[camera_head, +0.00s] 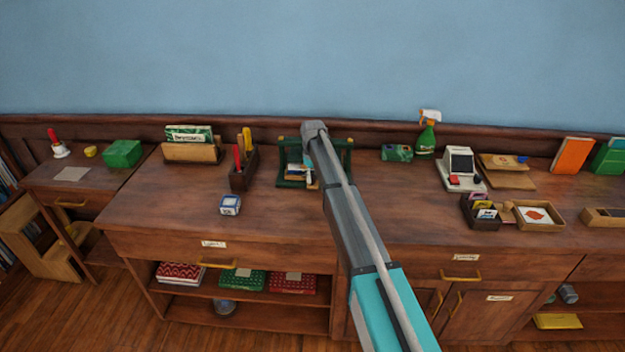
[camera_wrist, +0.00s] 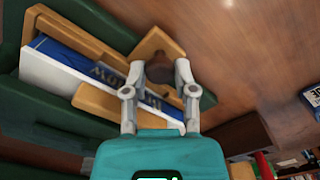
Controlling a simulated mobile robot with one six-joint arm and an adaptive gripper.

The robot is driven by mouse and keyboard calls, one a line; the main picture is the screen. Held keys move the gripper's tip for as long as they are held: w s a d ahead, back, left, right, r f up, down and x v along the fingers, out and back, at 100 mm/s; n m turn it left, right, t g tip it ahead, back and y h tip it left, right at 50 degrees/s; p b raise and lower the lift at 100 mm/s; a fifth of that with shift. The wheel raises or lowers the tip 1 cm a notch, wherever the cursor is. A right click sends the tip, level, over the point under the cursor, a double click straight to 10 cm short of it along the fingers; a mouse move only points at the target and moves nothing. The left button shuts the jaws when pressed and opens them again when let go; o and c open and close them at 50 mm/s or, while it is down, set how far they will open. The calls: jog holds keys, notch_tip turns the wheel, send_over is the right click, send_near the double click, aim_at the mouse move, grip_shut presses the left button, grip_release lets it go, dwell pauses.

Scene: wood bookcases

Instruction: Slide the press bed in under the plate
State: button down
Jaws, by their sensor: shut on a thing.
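The dark green press (camera_head: 291,183) stands on the middle bookcase top, partly hidden behind my arm. In the wrist view, its dark green parts (camera_wrist: 48,112) fill the left side; I cannot tell which one is the plate. The wooden press bed (camera_wrist: 75,32) carries a blue book with white page edges (camera_wrist: 62,75). The bed's near end sticks out toward my gripper (camera_wrist: 159,70). My gripper is shut on a dark brown knob (camera_wrist: 159,71) at that end. How far the bed lies under the plate cannot be told.
Left of the press stand a pen holder (camera_head: 243,168) and a small blue-and-white box (camera_head: 230,205). To the right are a green carton (camera_head: 397,153), a spray bottle (camera_head: 427,138) and a white card machine (camera_head: 459,170). The wood in front of the press is mostly clear.

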jog(key=shift+w, duration=0.35)
jog(key=shift+c, duration=2.1)
grip_release()
jog(key=shift+s, duration=0.1)
jog(key=shift+s, duration=0.1)
jog(key=s, duration=1.9)
jog(key=shift+s+a, duration=0.3)
jog(key=shift+s+r+p, duration=0.1)
jog(key=shift+r+p, duration=0.65)
notch_tip(320, 180, up, 13)
jog(key=p, duration=1.3)
jog(key=s+d+f+m+b, duration=0.4)
jog(key=s+d+f+b, duration=0.5)
jog(key=d, duration=0.3)
jog(key=shift+f+b, duration=0.3)
jog(key=shift+f, duration=0.05)
